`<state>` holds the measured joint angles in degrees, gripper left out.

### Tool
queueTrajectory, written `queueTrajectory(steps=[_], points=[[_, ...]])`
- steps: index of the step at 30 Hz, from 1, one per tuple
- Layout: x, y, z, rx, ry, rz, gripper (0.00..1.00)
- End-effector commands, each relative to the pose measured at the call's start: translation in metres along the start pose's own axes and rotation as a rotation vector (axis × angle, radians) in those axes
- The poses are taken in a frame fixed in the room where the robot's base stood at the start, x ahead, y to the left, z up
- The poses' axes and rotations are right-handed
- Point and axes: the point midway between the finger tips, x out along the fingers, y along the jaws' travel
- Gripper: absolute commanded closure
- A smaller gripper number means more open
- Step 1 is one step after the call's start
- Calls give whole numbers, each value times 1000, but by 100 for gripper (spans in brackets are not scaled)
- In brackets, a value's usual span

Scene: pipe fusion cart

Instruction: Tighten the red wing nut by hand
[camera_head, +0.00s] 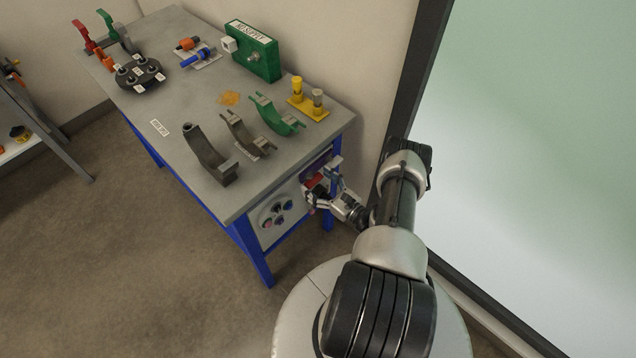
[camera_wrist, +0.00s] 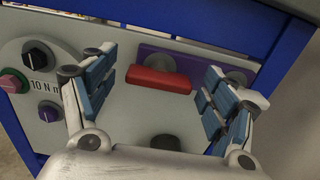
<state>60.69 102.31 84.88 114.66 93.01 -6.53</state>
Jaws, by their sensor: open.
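The red wing nut (camera_wrist: 160,81) is a long red bar in the middle of the wrist view, lying almost level against a purple plate (camera_wrist: 208,68) on the cart's end panel. My gripper (camera_wrist: 160,62) is open, with one blue-padded finger to the left of the bar and one to the right. Gaps show between the bar's ends and both fingers, and I see no contact. In the head view my gripper (camera_head: 322,189) is at the cart's end panel, below the tabletop, and largely covers the wing nut there.
Several knobs (camera_wrist: 38,56) and a "10 N m" label sit on the panel left of my gripper. The blue cart frame (camera_wrist: 286,50) runs close on the right. Clamps, a green box (camera_head: 255,52) and yellow-based posts (camera_head: 308,104) stand on the tabletop. A glass pane (camera_head: 540,150) is at right.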

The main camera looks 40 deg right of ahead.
Motion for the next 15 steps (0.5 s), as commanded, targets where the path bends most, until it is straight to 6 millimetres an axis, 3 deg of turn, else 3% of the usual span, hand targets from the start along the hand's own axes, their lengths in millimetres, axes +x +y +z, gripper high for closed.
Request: queueTrajectory(steps=[2, 15], points=[[0, 0, 0, 0, 0, 0, 22], [0, 0, 0, 0, 0, 0, 52]])
